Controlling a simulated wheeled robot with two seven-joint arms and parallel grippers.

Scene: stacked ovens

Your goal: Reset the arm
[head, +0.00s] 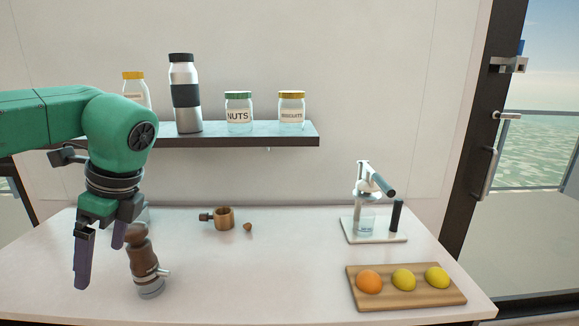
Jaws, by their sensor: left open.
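My left arm comes in from the left with its green wrist bent downward. My left gripper (100,262) points down over the left part of the white counter (270,290). Its two dark fingers are apart and nothing shows between them. A brown and grey grinder-like object (145,265) stands on the counter just right of the fingers, partly hidden behind the gripper. I cannot tell whether they touch. My right gripper is not in view.
A dark wall shelf (250,136) holds a steel bottle (185,95), a nuts jar (238,112), a biscuits jar (291,112) and a yellow-capped bottle (133,88). A copper pot (224,218), a juicer (370,205) and a fruit board (400,299) stand on the counter. The front middle is clear.

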